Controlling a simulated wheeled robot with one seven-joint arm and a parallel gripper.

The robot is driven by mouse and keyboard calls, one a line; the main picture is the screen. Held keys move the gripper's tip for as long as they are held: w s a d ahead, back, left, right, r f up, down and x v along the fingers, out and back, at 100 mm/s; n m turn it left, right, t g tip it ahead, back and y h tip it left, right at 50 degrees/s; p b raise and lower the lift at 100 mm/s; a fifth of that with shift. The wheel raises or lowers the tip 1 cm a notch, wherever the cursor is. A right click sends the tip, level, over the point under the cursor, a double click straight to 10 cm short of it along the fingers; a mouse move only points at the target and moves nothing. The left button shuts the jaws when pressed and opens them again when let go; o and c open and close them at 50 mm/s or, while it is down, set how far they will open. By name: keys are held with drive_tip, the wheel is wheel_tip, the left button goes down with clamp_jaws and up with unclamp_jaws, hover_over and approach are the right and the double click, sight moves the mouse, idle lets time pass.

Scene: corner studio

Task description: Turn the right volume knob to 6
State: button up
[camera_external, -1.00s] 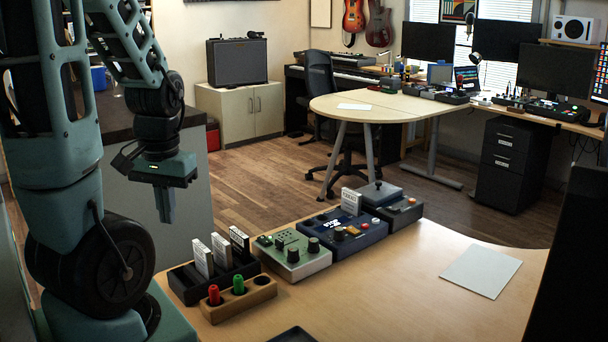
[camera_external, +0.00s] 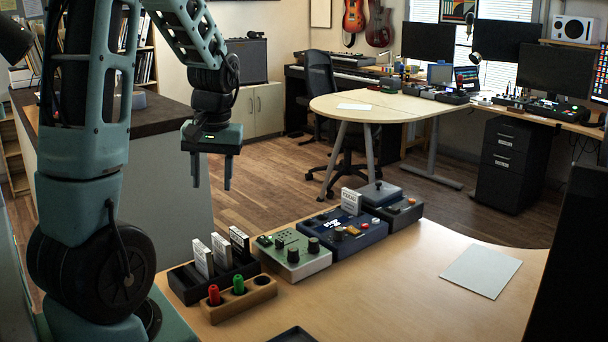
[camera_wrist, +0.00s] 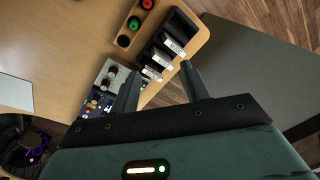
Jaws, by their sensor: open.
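A pale green box (camera_external: 302,266) with two large black knobs stands on the near desk. Its right knob (camera_external: 314,245) and left knob (camera_external: 293,255) stand upright on top; I cannot read their marks. A dark blue box (camera_external: 352,243) with more knobs adjoins it on the right. My gripper (camera_external: 211,187) is open and empty, in the air to the upper left of the green box. In the wrist view my gripper (camera_wrist: 160,82) has its fingers spread, and the green box (camera_wrist: 118,66) shows partly behind one finger.
A black rack (camera_external: 190,290) of white-labelled cartridges and a wooden holder (camera_external: 217,313) with red and green pegs stand left of the green box. Another cartridge (camera_external: 351,201) stands up from the blue box.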

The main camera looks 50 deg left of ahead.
drive_tip(key=w+f+n, duration=0.1)
drive_tip(key=w+n, duration=0.1)
drive_tip(key=w, duration=1)
drive_tip(key=n+h+b, duration=0.1)
drive_tip(key=n, duration=0.3)
approach(314, 240)
wheel_tip(314, 240, down, 9)
drive_tip(key=shift+s+a+r, duration=0.1)
drive_tip(key=shift+a, duration=0.05)
drive_tip(key=shift+m, duration=0.3)
drive_tip(key=c, duration=1)
